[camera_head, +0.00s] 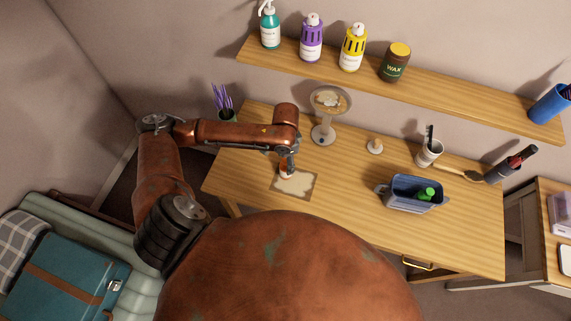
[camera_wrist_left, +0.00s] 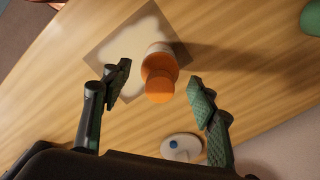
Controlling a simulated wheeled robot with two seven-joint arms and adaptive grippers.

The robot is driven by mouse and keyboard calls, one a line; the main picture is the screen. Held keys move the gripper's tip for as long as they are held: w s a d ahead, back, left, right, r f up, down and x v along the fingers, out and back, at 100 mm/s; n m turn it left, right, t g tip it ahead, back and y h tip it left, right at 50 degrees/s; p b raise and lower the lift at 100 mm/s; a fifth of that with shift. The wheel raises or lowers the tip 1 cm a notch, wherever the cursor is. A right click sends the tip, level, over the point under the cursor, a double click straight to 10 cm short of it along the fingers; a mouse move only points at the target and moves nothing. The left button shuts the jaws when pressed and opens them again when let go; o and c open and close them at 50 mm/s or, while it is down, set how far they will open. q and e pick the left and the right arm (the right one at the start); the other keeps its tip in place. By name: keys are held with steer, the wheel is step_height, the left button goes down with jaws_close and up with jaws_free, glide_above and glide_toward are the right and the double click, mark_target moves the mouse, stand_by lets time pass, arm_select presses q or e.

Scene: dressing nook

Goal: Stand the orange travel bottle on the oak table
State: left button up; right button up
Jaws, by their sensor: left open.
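The orange travel bottle (camera_wrist_left: 159,68) shows in the left wrist view, orange with a pale part at its far end. It appears upright, at the edge of the pale-centred mat (camera_wrist_left: 118,62) on the oak table (camera_wrist_left: 245,72). My left gripper (camera_wrist_left: 160,95) is open, with one finger on each side of the bottle and gaps on both sides. In the head view my left gripper (camera_head: 286,171) is low over the mat (camera_head: 304,186) and hides most of the bottle. My right gripper is not in view.
A round mirror (camera_head: 323,133) stands behind the gripper. A white stand (camera_head: 375,146), a cup (camera_head: 428,153), a brush (camera_head: 458,173) and a blue bin (camera_head: 413,206) holding a green bottle (camera_head: 426,193) are farther right. A wall shelf (camera_head: 440,97) overhangs the back. The table's middle is clear.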

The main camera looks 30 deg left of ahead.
arm_select(q)
step_height(320, 180, up, 7)
steer(key=shift+f+p, duration=0.2)
steer(key=shift+p, duration=0.15)
